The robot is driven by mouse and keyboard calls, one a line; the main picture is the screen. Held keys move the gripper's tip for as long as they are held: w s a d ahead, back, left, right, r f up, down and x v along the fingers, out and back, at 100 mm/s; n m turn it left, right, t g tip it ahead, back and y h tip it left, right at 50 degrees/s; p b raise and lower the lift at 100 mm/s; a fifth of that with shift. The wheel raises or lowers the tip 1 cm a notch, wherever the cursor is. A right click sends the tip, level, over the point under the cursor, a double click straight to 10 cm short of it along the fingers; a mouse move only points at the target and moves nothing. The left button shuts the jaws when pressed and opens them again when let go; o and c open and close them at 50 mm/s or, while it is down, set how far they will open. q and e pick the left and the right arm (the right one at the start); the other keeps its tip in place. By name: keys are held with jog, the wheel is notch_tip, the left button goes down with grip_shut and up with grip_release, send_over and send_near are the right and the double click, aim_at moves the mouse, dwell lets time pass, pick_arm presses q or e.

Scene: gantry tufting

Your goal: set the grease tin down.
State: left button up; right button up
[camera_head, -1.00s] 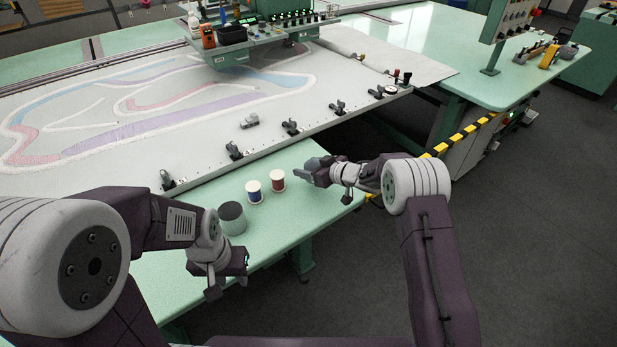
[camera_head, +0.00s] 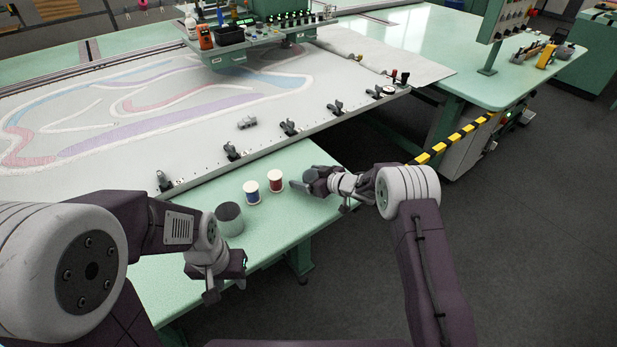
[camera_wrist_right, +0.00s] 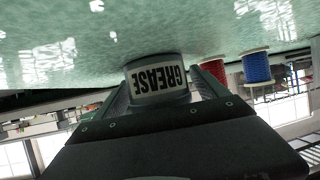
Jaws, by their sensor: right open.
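The grease tin (camera_wrist_right: 158,82) sits between the fingers of my right gripper (camera_wrist_right: 165,92) in the right wrist view, its GREASE label upside down there. The gripper is open around it. The tin's base is at or very near the green table top; exact contact is unclear. In the head view my right gripper (camera_head: 306,182) is low over the table's right end, and the tin is hard to make out among the dark fingers. My left gripper (camera_head: 222,284) hangs at the table's front edge, apart from the tin; its jaw opening is unclear.
A red spool (camera_head: 276,181) and a blue spool (camera_head: 251,191) stand just left of my right gripper. A grey cylinder (camera_head: 229,218) stands further left, near my left gripper. Behind the green table (camera_head: 285,228) runs the frame edge with several black clamps (camera_head: 289,129).

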jog(key=shift+r, duration=0.25)
jog(key=p+v, duration=0.1)
jog(key=v, duration=1.1)
jog(key=shift+s+f, duration=0.1)
jog(key=shift+f, duration=0.05)
jog(key=shift+d+h, duration=0.3)
jog(key=shift+d, duration=0.05)
jog(key=d+m+h, duration=0.1)
jog(key=d+h, duration=0.1)
jog(key=shift+d+r+m+t, duration=0.35)
jog(key=shift+d+m+t, duration=0.05)
jog(key=s+d+f+m+g+h, duration=0.1)
jog(key=s+d+m+g+h, duration=0.25)
jog(key=s, duration=0.55)
jog(key=s+d+m+g+h, duration=0.25)
jog(key=s+d, duration=0.25)
jog(key=s, duration=0.4)
jog(key=s+a+f+m+g, duration=0.1)
jog(key=s+g, duration=0.1)
jog(key=s, duration=0.9)
jog(key=shift+a+g, duration=0.3)
jog(key=shift+a, duration=0.05)
